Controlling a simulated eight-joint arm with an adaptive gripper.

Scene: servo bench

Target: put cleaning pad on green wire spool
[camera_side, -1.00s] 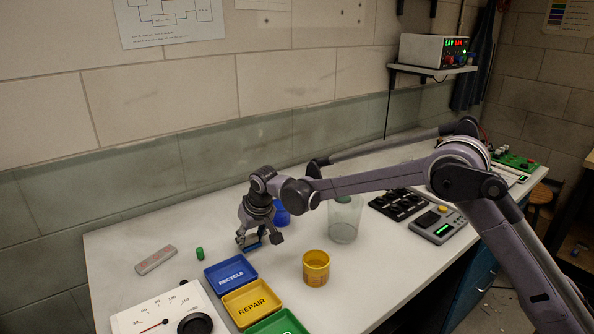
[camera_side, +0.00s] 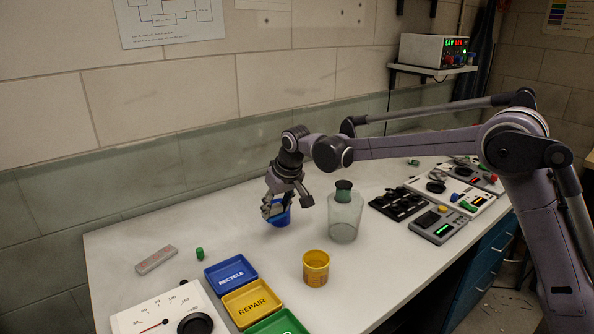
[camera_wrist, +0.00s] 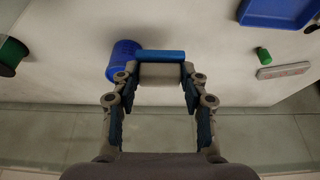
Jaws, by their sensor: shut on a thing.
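My gripper (camera_side: 285,205) is shut on the cleaning pad, a block with a blue strip and a pale grey body. The pad (camera_wrist: 160,57) shows between the fingertips of my gripper (camera_wrist: 160,77) in the wrist view. In the side view the pad is mostly hidden by the fingers, in front of the blue cup. The green wire spool (camera_side: 343,194), with a black flange on top, shows at the glass jar's upper part, to the right of my gripper. In the wrist view the spool (camera_wrist: 12,52) is at the left edge, apart from the pad.
A blue cup (camera_side: 281,219) stands close by my gripper. A clear glass jar (camera_side: 344,222) stands at the spool's near side. A yellow cup (camera_side: 316,268), labelled trays (camera_side: 231,273), a small green cylinder (camera_side: 199,253) and a grey bar (camera_side: 156,260) are further around the bench.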

